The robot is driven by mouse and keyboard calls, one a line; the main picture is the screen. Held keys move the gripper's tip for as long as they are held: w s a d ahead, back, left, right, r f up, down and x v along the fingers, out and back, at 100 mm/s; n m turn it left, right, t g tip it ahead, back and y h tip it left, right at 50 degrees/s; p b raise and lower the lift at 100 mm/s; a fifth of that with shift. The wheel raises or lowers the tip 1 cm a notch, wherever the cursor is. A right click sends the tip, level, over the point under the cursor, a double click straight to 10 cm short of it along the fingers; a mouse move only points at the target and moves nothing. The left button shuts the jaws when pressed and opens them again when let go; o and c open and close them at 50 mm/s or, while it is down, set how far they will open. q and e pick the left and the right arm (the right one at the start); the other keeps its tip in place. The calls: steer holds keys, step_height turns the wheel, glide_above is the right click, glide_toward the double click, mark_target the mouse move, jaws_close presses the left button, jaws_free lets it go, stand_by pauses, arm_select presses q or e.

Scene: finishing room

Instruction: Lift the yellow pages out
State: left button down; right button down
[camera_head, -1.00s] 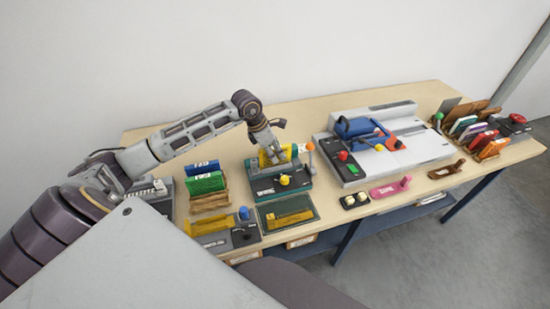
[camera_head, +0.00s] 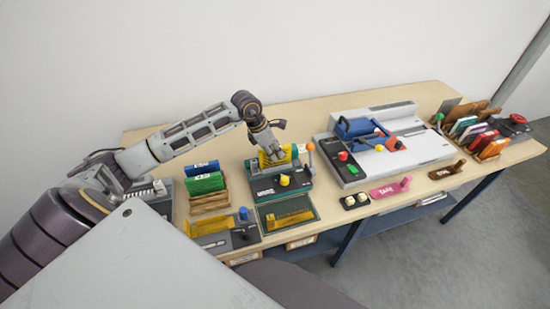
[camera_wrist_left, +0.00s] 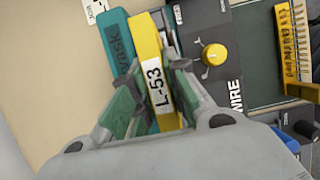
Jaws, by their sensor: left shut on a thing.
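The yellow pages (camera_head: 264,160) stand upright in a teal machine (camera_head: 262,187) on the table. In the left wrist view the yellow pages (camera_wrist_left: 146,42) carry a white label reading L-53. A teal block (camera_wrist_left: 118,45) stands close beside them. My left gripper (camera_head: 273,156) is over the machine, pointing down. In the left wrist view its green-padded fingers (camera_wrist_left: 153,92) are shut on the yellow pages from both sides. The lower edge of the pages is hidden. My right gripper is in neither view.
A yellow knob (camera_head: 284,180) and an orange-tipped lever (camera_head: 310,148) sit on the machine. A wooden rack (camera_head: 209,201) with green and blue pages stands at its left. A large grey machine (camera_head: 430,148) stands to the right. The table behind is clear.

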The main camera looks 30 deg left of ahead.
arm_select(q)
steer(key=shift+r, duration=0.15)
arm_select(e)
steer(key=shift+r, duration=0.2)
